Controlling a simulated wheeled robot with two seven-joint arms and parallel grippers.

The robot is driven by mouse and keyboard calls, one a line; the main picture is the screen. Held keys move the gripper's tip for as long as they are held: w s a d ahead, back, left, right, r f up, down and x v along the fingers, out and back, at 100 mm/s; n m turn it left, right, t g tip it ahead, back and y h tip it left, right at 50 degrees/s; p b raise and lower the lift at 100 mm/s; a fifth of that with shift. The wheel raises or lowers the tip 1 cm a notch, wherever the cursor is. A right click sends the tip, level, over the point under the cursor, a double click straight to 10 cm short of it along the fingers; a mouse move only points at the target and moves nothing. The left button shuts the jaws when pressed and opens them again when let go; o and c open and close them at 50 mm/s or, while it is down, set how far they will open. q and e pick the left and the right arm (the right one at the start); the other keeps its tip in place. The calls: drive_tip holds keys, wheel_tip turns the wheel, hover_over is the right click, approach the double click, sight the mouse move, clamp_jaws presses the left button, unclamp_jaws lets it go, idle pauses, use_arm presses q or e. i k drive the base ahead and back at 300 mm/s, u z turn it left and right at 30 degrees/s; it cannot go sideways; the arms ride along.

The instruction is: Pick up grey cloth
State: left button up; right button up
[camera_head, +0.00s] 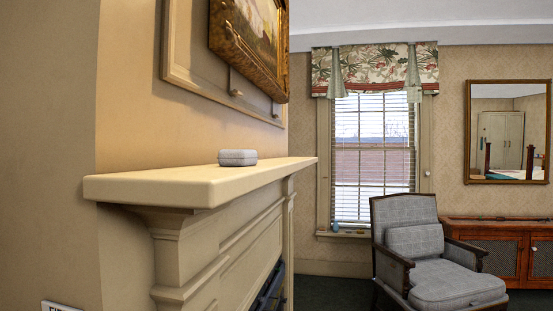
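A small light grey folded bundle (237,157), with rounded edges and a seam around its middle, lies on top of the cream mantel shelf (160,184). It looks like a folded grey cloth, though it is too small to be sure. It sits toward the far end of the shelf, close to the wall. Nothing touches it from above. Neither of my grippers shows in the head view.
A gold-framed painting (252,38) hangs above the shelf. A grey armchair (452,284) stands at the right, before a wooden cabinet (500,247). A window (372,160) and a mirror (507,132) are on the back wall. Dark carpet shows between fireplace and chair.

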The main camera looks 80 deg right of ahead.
sight(227, 158)
drive_tip(key=z, duration=2.3)
